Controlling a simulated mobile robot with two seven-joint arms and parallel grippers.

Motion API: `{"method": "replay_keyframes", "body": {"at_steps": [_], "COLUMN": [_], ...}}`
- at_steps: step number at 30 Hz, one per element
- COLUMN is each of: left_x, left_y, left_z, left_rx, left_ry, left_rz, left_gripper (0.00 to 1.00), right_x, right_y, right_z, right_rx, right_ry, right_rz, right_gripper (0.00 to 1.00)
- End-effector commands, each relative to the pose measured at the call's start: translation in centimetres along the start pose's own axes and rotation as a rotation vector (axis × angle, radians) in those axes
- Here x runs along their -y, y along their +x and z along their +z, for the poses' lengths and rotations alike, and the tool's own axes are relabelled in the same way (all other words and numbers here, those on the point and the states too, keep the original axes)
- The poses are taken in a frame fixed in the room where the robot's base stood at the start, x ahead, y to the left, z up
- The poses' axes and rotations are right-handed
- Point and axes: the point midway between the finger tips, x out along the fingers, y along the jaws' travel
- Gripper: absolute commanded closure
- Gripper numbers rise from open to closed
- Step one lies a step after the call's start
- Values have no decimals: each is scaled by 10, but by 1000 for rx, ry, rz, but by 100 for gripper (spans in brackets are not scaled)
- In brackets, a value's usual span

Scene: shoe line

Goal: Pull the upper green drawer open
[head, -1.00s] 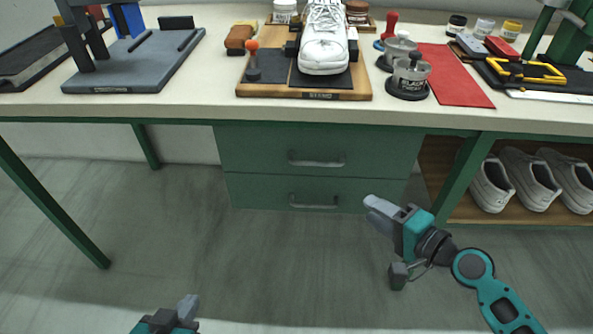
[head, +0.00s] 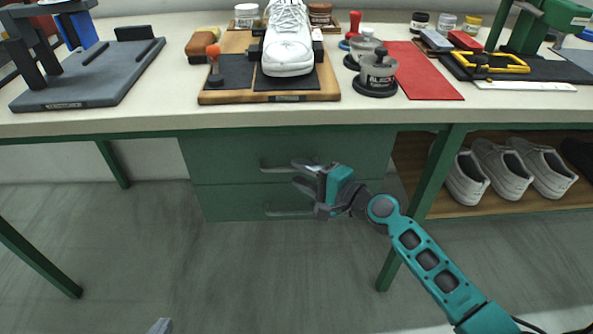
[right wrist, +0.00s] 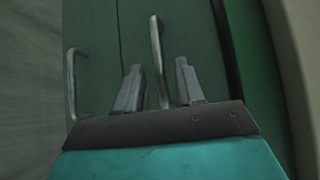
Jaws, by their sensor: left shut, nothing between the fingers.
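The upper green drawer (head: 230,155) is closed under the bench, with a grey bar handle (head: 272,167) partly hidden by my right gripper. My right gripper (head: 299,175) is open in front of the drawers, its fingers one above the other. In the right wrist view the upper handle (right wrist: 156,40) runs between the two open fingertips (right wrist: 159,65); whether they touch it I cannot tell. The lower drawer's handle (right wrist: 73,90) is off to the left there. My left gripper (head: 160,326) shows only its tip at the bottom edge, shut and empty, far from the drawers.
The lower green drawer (head: 235,205) is closed below. A green table leg (head: 440,170) and a shelf with white shoes (head: 505,168) are to the right. The bench top (head: 150,120) above carries a shoe on a wooden board (head: 215,97). The floor in front is clear.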

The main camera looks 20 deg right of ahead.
Motion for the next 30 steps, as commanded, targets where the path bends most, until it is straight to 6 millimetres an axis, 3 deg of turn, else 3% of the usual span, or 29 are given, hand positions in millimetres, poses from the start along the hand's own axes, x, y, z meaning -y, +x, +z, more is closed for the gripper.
{"method": "replay_keyframes", "body": {"at_steps": [6, 16, 27, 30], "left_x": [0, 0, -1, -1], "left_y": [1, 1, 1, 1], "left_z": [3, 1, 0, -1], "left_rx": [8, 5, 0, -1], "left_ry": [0, -1, -6, -7], "left_rz": [0, 1, 1, 1], "left_gripper": [100, 100, 100, 100], "right_x": [0, -1, 0, -1], "right_y": [20, 22, 22, 22], "right_z": [0, 0, 0, 0], "right_rx": [-1, 0, 0, 0], "right_ry": [0, 0, 0, 0], "right_rz": [-1, 1, 1, 1], "right_gripper": [62, 62, 97, 100]}}
